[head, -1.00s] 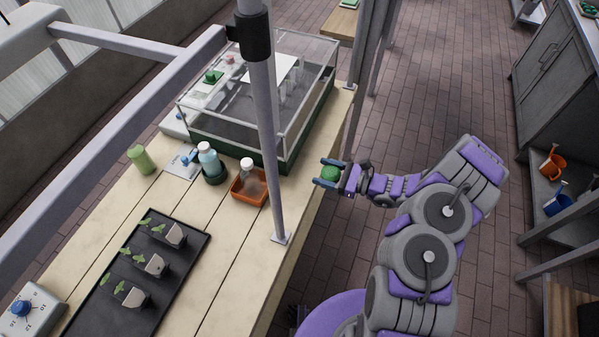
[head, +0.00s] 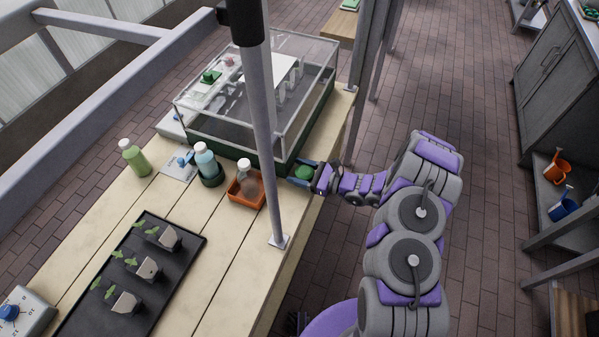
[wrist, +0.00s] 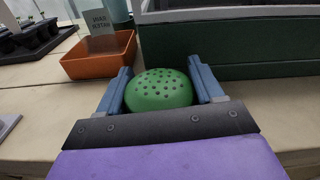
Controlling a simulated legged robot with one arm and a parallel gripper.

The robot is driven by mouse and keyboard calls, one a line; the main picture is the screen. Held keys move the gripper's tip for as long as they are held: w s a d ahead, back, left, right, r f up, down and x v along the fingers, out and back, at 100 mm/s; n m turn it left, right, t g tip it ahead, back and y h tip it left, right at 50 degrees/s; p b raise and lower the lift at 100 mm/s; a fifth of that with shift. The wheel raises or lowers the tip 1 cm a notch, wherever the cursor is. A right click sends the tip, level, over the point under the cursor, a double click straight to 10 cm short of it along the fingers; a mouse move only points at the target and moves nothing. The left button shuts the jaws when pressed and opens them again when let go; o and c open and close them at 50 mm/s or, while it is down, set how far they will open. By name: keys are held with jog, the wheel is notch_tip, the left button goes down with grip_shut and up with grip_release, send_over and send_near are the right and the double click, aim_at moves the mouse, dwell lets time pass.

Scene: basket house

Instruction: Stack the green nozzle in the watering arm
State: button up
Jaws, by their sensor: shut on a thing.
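The green nozzle (head: 304,172), a rounded piece with a face full of small holes, is held in my gripper (head: 303,175). In the wrist view the nozzle (wrist: 158,90) sits between the two blue fingers of my gripper (wrist: 163,85), which are shut on it. My gripper is at the right edge of the wooden table (head: 228,252), beside the green base of the clear-walled case and to the right of the orange tray. I cannot make out a watering arm for certain in either view.
The clear-walled case (head: 225,155) stands at the far end of the table. An orange tray (head: 246,200) holds a bottle, with other bottles to its left. A grey post (head: 267,150) rises from the table near my arm. A black seedling tray (head: 160,296) lies nearer.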

jog(key=shift+d, duration=0.2)
jog(key=o, duration=1)
jog(key=shift+a, duration=0.2)
jog(key=shift+o, duration=0.2)
